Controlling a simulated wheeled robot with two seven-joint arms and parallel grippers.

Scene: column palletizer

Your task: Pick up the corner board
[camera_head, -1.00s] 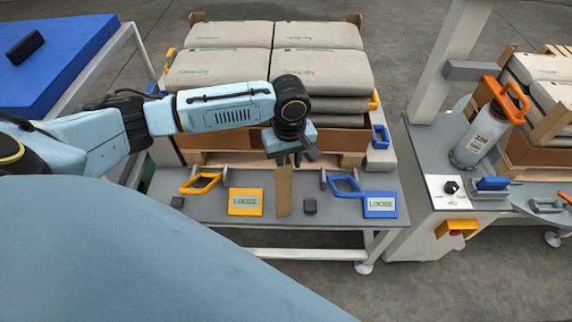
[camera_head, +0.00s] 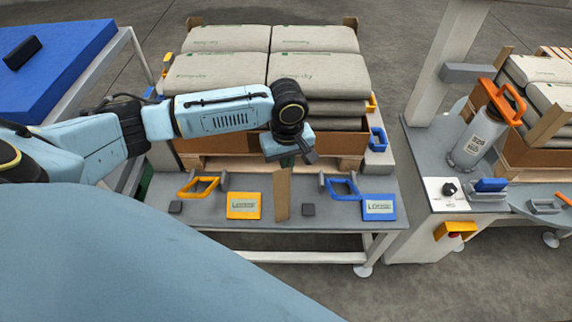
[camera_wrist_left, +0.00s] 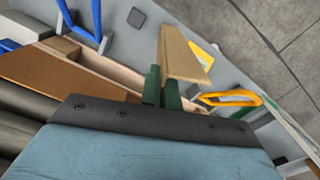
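The corner board (camera_head: 282,194) is a narrow brown cardboard angle standing upright at the front of the grey bench, between the orange and blue signs. My left gripper (camera_head: 287,161) is above it, pointing down, with its green fingers at the board's top end. In the left wrist view the fingers (camera_wrist_left: 162,89) are close together with the near end of the board (camera_wrist_left: 184,54) between them, so they look shut on it. Whether the board's bottom end touches the bench is hard to tell. My right gripper is not in view.
An orange sign (camera_head: 243,205) and a blue sign (camera_head: 379,207) flank the board, with orange (camera_head: 198,187) and blue (camera_head: 343,188) handles behind. Stacked sacks (camera_head: 318,72) on a pallet stand behind the bench.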

